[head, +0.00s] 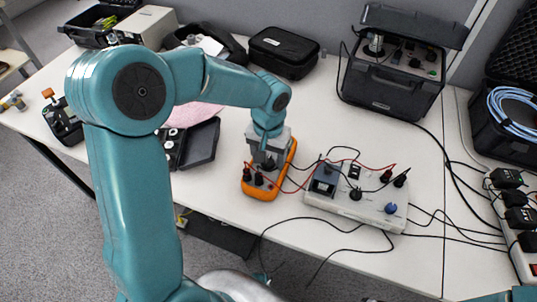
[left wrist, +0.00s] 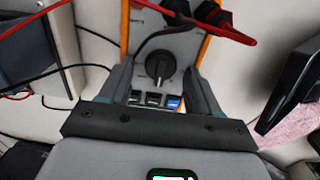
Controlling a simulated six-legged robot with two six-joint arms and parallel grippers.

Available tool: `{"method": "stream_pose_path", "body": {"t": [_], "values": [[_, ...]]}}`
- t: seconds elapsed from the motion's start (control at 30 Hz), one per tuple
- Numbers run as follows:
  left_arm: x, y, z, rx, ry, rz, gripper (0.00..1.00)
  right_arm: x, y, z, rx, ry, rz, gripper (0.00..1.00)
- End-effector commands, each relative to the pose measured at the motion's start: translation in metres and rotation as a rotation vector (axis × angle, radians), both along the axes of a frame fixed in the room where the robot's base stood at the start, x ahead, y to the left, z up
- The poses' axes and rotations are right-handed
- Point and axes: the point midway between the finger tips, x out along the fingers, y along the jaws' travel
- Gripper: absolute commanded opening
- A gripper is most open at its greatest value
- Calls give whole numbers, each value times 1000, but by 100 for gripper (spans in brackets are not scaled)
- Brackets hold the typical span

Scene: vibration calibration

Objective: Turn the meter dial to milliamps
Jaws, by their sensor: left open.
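The orange-edged meter (head: 258,191) lies on the white table. Its black dial (left wrist: 160,68) shows in the left wrist view, with a row of small buttons (left wrist: 153,99), one of them blue, beneath it. The dial's markings are too small to read. My left gripper (head: 267,161) is right over the meter. In the left wrist view my left gripper (left wrist: 158,74) is open, with one finger on each side of the dial and gaps between. In the head view the gripper hides the dial. My right gripper is out of view.
Red and black leads run from the meter's sockets to a grey box (head: 350,205) with a blue knob on the right. A black open case (head: 200,145) lies left of the meter. A large black unit (head: 392,90) stands at the back. Cables cross the table on the right.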

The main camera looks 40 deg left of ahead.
Motion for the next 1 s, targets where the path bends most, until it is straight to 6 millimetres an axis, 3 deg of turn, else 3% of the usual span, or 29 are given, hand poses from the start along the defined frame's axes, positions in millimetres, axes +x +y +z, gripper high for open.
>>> {"method": "stream_pose_path", "body": {"t": [0.07,0.23,0.27,0.63,1.0], "values": [[0,0,0,0,0,0,62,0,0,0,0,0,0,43],[0,0,0,0,0,0,10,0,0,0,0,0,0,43],[0,0,0,0,0,0,8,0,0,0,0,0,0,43],[0,0,1,0,0,-60,7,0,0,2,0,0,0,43],[0,-1,2,0,0,-328,7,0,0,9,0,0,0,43]]}}
